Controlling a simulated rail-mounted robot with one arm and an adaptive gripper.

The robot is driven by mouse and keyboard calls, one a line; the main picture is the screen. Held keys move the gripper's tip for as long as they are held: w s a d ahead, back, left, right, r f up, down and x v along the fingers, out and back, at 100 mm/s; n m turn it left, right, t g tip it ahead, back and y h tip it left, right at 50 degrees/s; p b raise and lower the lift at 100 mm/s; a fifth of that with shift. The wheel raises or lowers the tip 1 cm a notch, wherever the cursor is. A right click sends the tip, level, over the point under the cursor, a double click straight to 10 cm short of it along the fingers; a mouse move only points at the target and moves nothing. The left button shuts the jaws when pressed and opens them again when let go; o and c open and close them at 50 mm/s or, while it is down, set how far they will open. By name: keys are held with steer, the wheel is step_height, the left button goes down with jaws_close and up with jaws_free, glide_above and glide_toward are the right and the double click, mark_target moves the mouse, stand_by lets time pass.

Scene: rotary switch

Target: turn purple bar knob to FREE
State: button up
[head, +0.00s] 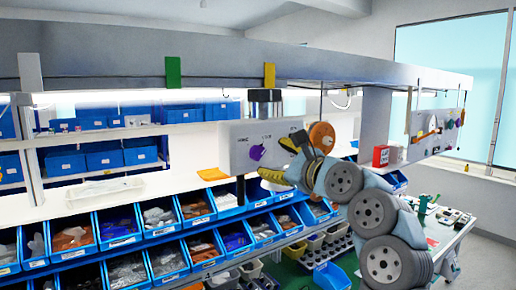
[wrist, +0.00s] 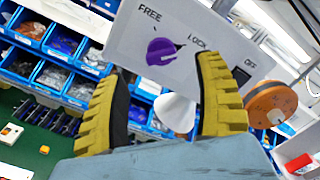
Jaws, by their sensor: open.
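The purple bar knob (wrist: 159,52) sits on a light grey panel (wrist: 120,42) labelled FREE, LOCK and OFF. In the wrist view, FREE is above and left of the knob, LOCK right of it, and OFF further right. A dark pointer mark at the knob's right side points roughly toward LOCK. In the head view the knob (head: 257,153) is small on the panel (head: 238,135). My gripper (wrist: 160,75) is open, its yellow ridged fingers spread below the knob in the wrist view. In the head view my gripper (head: 284,157) is right of the knob, apparently apart from it.
An orange disc (wrist: 270,103) is right of my gripper, and a white rounded thing (wrist: 175,112) shows between the fingers. Blue bins (head: 120,228) fill the racks below and left of the panel. A grey beam (head: 120,60) runs above.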

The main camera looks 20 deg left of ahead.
mark_target(260, 153)
steer(key=p+x, duration=0.2)
steer(key=x, duration=0.5)
steer(key=shift+a, duration=0.2)
steer(key=c, duration=1.2)
